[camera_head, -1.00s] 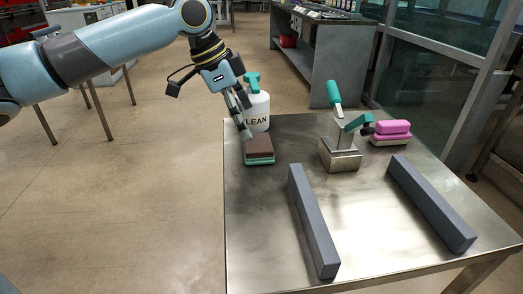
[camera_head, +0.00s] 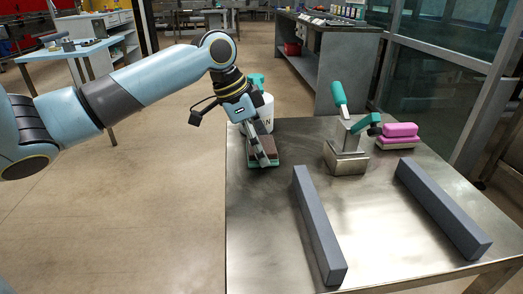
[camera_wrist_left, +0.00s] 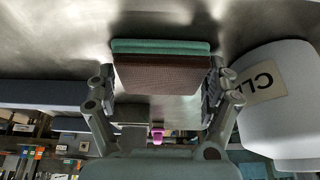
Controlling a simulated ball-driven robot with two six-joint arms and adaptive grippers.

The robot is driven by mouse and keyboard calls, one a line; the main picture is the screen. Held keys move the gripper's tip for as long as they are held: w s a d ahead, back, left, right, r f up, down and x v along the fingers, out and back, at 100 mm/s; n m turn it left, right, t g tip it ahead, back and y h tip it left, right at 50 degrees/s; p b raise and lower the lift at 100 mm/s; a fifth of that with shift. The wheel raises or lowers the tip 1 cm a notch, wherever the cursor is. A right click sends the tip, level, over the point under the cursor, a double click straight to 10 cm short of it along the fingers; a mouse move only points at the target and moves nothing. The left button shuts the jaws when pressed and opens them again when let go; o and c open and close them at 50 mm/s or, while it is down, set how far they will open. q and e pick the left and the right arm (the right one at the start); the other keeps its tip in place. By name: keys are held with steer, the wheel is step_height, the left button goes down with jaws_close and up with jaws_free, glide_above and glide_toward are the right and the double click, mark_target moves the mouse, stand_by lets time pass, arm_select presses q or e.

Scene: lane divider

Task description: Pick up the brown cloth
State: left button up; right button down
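The brown cloth (camera_head: 291,148) lies folded on top of a teal folded cloth (camera_head: 285,164) near the back left of the metal table. My left gripper (camera_head: 263,158) is over it and hides part of it. In the left wrist view the brown cloth (camera_wrist_left: 163,76) shows between the two spread fingers of my left gripper (camera_wrist_left: 162,88), with the teal layer (camera_wrist_left: 160,46) under it. The fingers are open at either side of the cloth; whether they touch it I cannot tell. My right gripper is not in view.
A white spray bottle (camera_head: 266,112) stands close behind the cloth, partly hidden by my gripper. Two grey bars (camera_head: 319,226) (camera_head: 441,205) lie across the table (camera_head: 385,240). A metal block with teal-handled tools (camera_head: 346,160) and a pink sponge or brush (camera_head: 400,131) stand to the right.

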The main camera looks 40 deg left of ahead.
arm_select(q)
steer(key=c, duration=0.4)
steer(key=shift+r, duration=0.7)
steer(key=s+a+p, duration=0.1)
steer(key=s, duration=0.1)
steer(key=s+a+p, duration=0.1)
steer(key=s+a, duration=0.1)
steer(key=s+a+p, duration=0.1)
steer(key=s+a, duration=0.1)
steer(key=shift+s+a+r, duration=0.2)
steer(key=shift+s+r, duration=0.05)
steer(key=shift+s, duration=0.1)
steer(key=s+a+p, duration=0.4)
steer(key=s, duration=0.1)
steer(key=s+a+p, duration=0.2)
steer(key=shift+s+f+p, duration=0.2)
steer(key=shift+p, duration=0.15)
steer(key=shift+d, duration=0.1)
